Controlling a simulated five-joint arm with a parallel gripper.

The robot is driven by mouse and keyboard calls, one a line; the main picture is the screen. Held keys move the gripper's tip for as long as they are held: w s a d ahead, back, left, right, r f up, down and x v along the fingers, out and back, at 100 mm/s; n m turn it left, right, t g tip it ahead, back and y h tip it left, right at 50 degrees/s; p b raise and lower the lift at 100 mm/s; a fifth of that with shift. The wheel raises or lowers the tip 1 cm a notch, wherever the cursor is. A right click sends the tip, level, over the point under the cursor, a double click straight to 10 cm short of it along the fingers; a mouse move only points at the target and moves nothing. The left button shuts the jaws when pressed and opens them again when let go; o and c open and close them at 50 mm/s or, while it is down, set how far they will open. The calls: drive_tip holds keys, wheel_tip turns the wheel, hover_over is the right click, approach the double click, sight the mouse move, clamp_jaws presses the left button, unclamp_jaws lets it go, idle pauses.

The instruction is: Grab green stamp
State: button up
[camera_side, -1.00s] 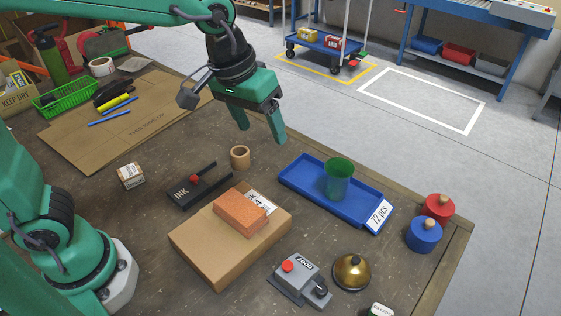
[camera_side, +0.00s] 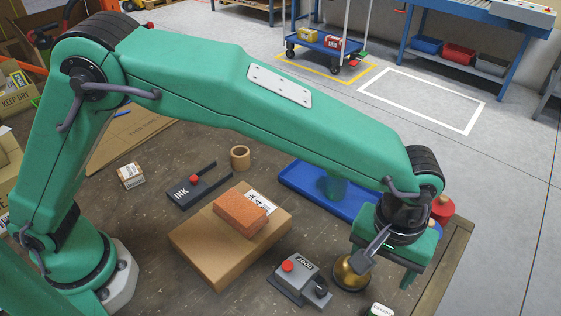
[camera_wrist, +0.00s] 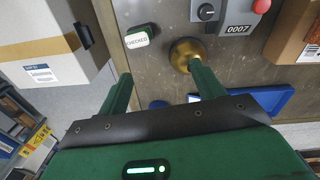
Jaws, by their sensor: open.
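The green stamp (camera_side: 381,310) is cut by the bottom edge of the side view, where only its pale labelled top and a little green show. In the wrist view the stamp (camera_wrist: 138,38) lies on the table, with a white face reading CHECKED, a green edge and a dark end. My gripper (camera_side: 388,270) is above the right part of the table, beside the brass bell. In the wrist view my gripper (camera_wrist: 160,70) has its two green fingers spread apart with nothing between them. The stamp is beyond the fingertips, nearer the left finger.
The brass bell (camera_wrist: 184,54) is close by the right finger. The grey counter device (camera_side: 299,279) and cardboard box (camera_side: 200,245) stand to the left. A large box (camera_wrist: 40,50) shows in the wrist view.

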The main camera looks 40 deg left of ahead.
sight(383, 310)
drive_tip(key=d+f, duration=0.1)
drive_tip(key=s+d+f, duration=0.2)
drive_tip(key=d, duration=0.1)
drive_tip(key=shift+s+f, duration=0.25)
drive_tip(key=shift+f, duration=1.3)
drive_tip(key=shift+a, duration=0.1)
drive_tip(key=shift+w+f, duration=0.2)
drive_tip(key=shift+f, duration=2.4)
drive_tip(key=c, duration=1.1)
drive_tip(key=shift+r, duration=0.1)
drive_tip(key=shift+r, duration=4.95)
